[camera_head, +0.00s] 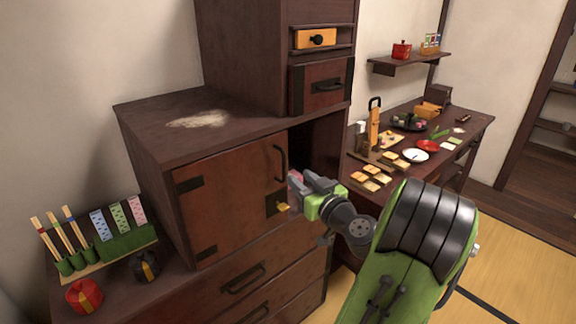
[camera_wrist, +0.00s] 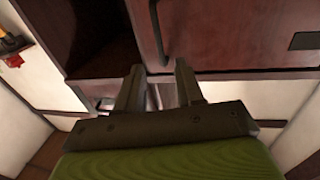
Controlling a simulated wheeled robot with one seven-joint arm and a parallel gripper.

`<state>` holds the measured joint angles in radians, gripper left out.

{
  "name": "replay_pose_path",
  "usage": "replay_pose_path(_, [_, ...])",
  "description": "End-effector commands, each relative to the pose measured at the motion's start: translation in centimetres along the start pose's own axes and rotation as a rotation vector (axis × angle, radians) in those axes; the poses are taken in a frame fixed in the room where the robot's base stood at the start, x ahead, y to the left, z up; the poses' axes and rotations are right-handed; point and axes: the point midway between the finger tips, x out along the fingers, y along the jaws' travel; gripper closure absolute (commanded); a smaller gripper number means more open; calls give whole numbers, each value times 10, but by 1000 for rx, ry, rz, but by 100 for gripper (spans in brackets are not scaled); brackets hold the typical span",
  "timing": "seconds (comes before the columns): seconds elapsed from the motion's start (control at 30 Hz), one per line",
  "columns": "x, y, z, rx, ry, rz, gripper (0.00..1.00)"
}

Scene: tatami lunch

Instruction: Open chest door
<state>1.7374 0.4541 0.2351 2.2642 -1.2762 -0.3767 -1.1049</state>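The chest door (camera_head: 232,195) is a reddish-brown panel with black metal corner pieces on its left side. A black vertical handle (camera_head: 281,162) is near its right edge, with a small gold latch piece (camera_head: 283,207) below. A dark opening lies right of the door; I cannot tell whether the door is slightly ajar. My gripper (camera_head: 296,181) is at the door's right edge, below the handle, its tips partly hidden. In the wrist view my gripper (camera_wrist: 159,75) has its fingers apart with nothing seen held. The door (camera_wrist: 240,35) and handle (camera_wrist: 158,30) are beyond the fingers.
Drawers (camera_head: 243,285) lie below the door. A ledge at left holds a red pot (camera_head: 84,297), a black pot (camera_head: 146,266) and a green holder (camera_head: 130,242). A low table (camera_head: 475,125) with food and dishes stands at right. Tatami floor (camera_head: 530,245) is clear at right.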

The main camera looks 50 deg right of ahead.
Motion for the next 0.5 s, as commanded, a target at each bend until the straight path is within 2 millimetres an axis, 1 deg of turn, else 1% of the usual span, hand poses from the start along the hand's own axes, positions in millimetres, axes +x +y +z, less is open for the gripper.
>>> replay_pose_path(0.03, [14, -2, -3, 0, 1, -7, 63])
replay_pose_path(0.1, [30, -2, -3, 0, 1, -6, 63])
replay_pose_path(0.23, [55, -1, -2, 1, 0, -3, 63])
replay_pose_path(0.33, [66, -1, -1, 1, 0, -2, 63])
replay_pose_path(0.5, [70, 0, 0, 1, -1, 2, 63])
